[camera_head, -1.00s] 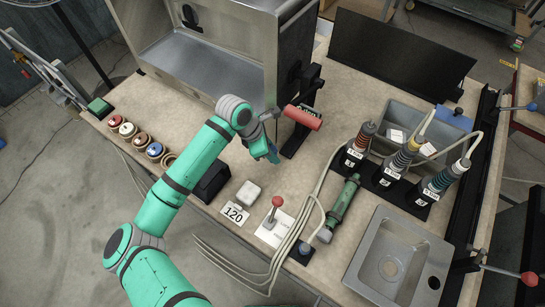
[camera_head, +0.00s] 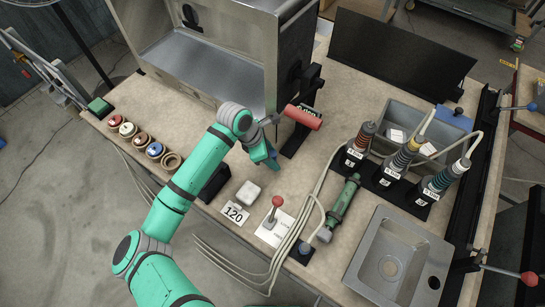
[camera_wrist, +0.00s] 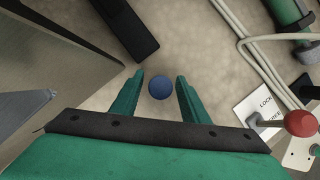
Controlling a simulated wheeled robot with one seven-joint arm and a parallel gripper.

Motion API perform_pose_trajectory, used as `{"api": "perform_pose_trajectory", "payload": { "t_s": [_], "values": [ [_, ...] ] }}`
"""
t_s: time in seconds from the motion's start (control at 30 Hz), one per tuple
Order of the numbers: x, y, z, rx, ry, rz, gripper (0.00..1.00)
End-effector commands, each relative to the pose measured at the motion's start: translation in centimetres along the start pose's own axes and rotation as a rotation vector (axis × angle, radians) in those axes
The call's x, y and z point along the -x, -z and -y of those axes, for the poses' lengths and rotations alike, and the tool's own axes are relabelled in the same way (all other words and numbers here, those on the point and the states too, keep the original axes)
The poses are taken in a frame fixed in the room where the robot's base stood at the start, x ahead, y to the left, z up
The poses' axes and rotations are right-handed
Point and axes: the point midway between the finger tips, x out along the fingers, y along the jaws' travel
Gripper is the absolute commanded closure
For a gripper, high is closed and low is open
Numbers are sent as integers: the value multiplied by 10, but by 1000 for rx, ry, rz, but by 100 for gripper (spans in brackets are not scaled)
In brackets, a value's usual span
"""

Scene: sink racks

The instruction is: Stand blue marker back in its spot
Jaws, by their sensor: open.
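The blue marker (camera_wrist: 159,88) shows in the wrist view as a round blue top, seen nearly end-on, between my two green fingertips. My gripper (camera_wrist: 160,84) is open around it, with a visible gap on each side. In the head view my gripper (camera_head: 270,160) points down over the bench, in front of the red cylinder on its black stand; the marker cannot be made out clearly there. A row of round holders (camera_head: 171,160) stands at the left of the bench; several have coloured tops, and the rightmost looks empty.
The black stand with the red cylinder (camera_head: 303,117) is close behind my gripper. A white block (camera_head: 248,190), a red-knobbed lever (camera_head: 277,201) and a green tool (camera_head: 342,204) lie toward the front. The steel cabinet (camera_head: 205,60) stands behind. Bench between holders and cabinet is clear.

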Motion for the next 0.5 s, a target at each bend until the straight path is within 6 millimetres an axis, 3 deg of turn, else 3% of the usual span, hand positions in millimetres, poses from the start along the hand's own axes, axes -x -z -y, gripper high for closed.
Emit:
{"api": "perform_pose_trajectory", "payload": {
  "t_s": [0.5],
  "values": [
    [92, 1, -1, -1, -4, -3, 59]
  ]
}}
